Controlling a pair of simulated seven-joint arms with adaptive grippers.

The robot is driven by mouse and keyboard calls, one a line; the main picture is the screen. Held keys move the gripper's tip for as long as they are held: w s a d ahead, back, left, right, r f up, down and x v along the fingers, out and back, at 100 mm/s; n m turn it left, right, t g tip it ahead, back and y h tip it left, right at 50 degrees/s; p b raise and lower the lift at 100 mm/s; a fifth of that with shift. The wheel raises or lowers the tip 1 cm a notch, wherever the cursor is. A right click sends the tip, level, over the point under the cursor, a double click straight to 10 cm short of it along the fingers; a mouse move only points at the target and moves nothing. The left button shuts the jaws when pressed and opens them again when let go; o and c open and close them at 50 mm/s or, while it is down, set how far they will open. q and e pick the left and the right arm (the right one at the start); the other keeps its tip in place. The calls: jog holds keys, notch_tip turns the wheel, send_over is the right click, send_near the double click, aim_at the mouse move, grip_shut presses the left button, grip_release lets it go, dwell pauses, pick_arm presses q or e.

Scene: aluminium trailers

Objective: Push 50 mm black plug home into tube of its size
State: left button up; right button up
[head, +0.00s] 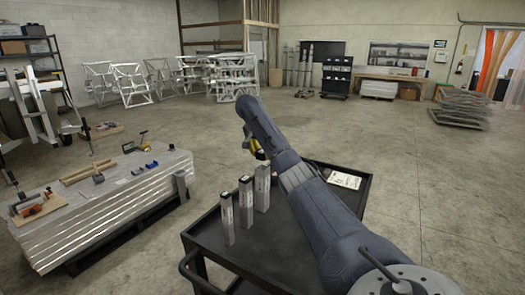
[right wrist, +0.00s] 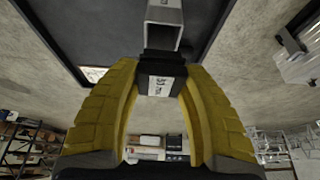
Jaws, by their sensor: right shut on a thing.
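In the right wrist view, my right gripper (right wrist: 160,70) has its yellow fingers closed on a black plug (right wrist: 150,84) with a white label. The open end of a square aluminium tube (right wrist: 164,38) shows just past the plug; I cannot tell whether they touch. In the head view, three square tubes stand upright on the black cart: a front one (head: 227,220), a middle one (head: 246,203) and a rear one (head: 262,190). My right gripper (head: 257,150) is just above the rear tube, partly hidden by my arm. The plug cannot be made out there. My left gripper is not in view.
The black cart (head: 270,254) has a raised rim and a paper (head: 343,179) at its right back. A stack of aluminium profiles (head: 110,213) with tools on top stands to the left. Open concrete floor lies between and beyond them.

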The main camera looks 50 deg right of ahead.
jog(key=shift+f, duration=2.4)
jog(key=shift+f, duration=0.1)
jog(key=o, duration=1.2)
jog(key=v, duration=0.9)
jog(key=shift+w+a+r, duration=0.1)
jog(key=shift+a+r, duration=0.1)
jog(key=shift+r, duration=0.1)
jog(key=shift+a+r, duration=0.15)
jog(key=shift+r, duration=0.55)
jog(key=shift+a+r, duration=0.15)
jog(key=shift+r, duration=0.2)
